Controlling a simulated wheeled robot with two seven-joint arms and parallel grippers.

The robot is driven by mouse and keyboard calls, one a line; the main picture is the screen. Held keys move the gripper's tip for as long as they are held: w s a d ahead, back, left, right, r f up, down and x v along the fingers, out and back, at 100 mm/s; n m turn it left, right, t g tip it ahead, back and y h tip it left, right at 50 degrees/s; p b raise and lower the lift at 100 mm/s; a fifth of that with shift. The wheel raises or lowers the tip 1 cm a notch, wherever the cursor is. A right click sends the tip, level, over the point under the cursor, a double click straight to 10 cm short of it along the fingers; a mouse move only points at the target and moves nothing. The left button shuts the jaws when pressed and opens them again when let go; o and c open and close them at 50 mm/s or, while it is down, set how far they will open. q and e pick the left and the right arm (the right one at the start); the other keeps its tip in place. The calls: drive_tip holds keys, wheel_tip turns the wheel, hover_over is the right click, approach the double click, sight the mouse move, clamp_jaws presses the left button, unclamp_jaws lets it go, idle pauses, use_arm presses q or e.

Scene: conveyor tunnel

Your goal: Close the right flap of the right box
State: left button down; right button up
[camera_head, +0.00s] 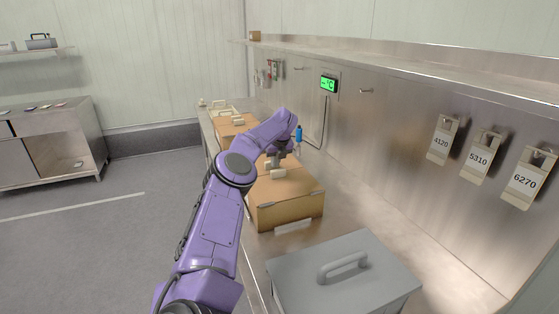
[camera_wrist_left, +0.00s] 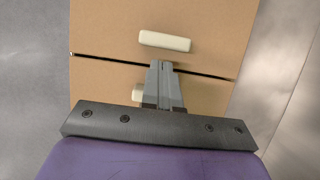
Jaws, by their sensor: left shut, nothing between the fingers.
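The nearer cardboard box (camera_head: 290,210) stands on the steel counter, with a cream handle (camera_head: 278,174) on its top. In the left wrist view its top shows two flaps lying about flat, with a thin dark seam between them. A cream handle sits on the far flap (camera_wrist_left: 215,30), and part of another handle (camera_wrist_left: 137,93) shows on the near flap (camera_wrist_left: 105,82). My left gripper (camera_wrist_left: 162,64) is shut and empty over the seam, beside the handles; I cannot tell whether it touches the cardboard. My arm hides part of the box in the head view. My right gripper is out of view.
A second cardboard box (camera_head: 232,130) stands farther back on the counter (camera_head: 345,208). A grey lidded case (camera_head: 310,278) with a handle sits in front of the nearer box. A steel wall with numbered tags (camera_head: 479,158) rises along the right. Open floor lies to the left.

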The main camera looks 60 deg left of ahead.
sight(280, 180)
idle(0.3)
use_arm(q)
drive_tip(key=shift+w+d+r, duration=0.1)
drive_tip(key=shift+d+r, duration=0.05)
drive_tip(key=shift+r, duration=0.05)
drive_tip(key=b+v, duration=0.3)
drive_tip(key=v, duration=0.7)
